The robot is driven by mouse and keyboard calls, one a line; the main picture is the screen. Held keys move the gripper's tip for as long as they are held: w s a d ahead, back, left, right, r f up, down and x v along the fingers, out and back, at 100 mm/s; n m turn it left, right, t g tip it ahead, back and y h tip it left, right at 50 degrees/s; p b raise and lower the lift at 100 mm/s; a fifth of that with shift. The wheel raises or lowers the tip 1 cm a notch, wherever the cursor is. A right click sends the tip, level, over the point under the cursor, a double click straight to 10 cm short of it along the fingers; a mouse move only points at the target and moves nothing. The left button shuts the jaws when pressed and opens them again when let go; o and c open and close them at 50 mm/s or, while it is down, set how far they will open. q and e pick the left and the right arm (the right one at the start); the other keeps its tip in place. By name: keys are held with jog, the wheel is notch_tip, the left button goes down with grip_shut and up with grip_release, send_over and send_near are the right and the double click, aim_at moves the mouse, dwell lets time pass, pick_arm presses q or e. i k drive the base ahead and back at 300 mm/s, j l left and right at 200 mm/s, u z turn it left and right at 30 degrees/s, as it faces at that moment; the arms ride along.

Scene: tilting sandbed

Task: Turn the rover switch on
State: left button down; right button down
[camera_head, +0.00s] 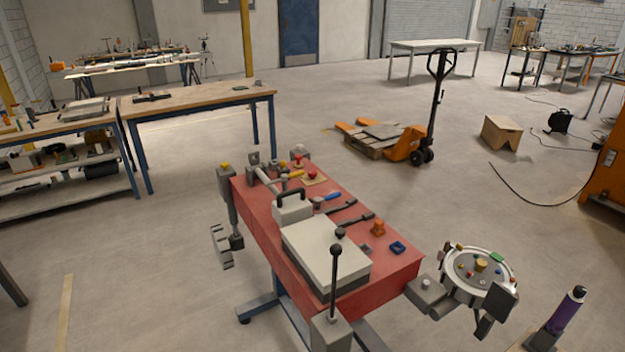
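I cannot make out a rover or its switch for certain. A red-topped bench (396,272) stands at centre, with small coloured parts on it. A red knob (312,175) sits near its far end, and an orange part (378,228) and a blue part (397,247) sit near its right end. A round pale disc (449,292) with several coloured knobs is beside the bench's right corner. A lever (335,270) with a black knob rises at the bench's front. Neither of my grippers can be made out in the head view.
A grey box (318,247) with a black-handled case (292,207) behind it covers part of the bench. A purple cylinder (567,310) is at lower right. An orange pallet jack (405,147) and a carton (505,132) stand behind. Open floor lies left of the bench.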

aim_at(311, 173)
jog(key=i+z, duration=0.1)
jog(key=z, duration=0.2)
jog(key=i+j+z, duration=0.1)
jog(key=z, duration=0.2)
jog(key=i+j+z, duration=0.15)
jog(key=j+z, duration=0.3)
jog(key=j, duration=0.25)
jog(key=j+z, duration=0.5)
jog(key=j, duration=0.15)
jog(key=j+z, duration=0.45)
jog(key=j, duration=0.3)
